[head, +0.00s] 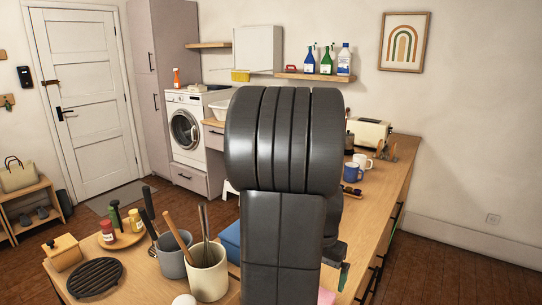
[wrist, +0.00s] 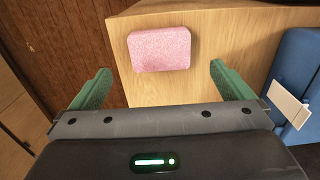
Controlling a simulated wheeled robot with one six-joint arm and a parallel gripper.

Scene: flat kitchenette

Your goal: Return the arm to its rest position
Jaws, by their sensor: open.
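My arm (head: 285,180) stands raised and folded in the middle of the head view and hides much of the counter behind it. My gripper (wrist: 160,76) is open and empty, with its two green fingers spread wide. One green finger also shows at the arm's lower right in the head view (head: 343,276). The gripper points down over the counter's edge. A pink sponge (wrist: 159,48) lies on the wood ahead of the fingers, not between them.
A blue object (wrist: 300,75) with a white tag lies right of the gripper. A utensil crock (head: 208,278), a grey pot (head: 174,258) and a black trivet (head: 95,278) stand left of my arm. Mugs (head: 352,172) and a toaster (head: 369,133) stand behind it. Floor at right is clear.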

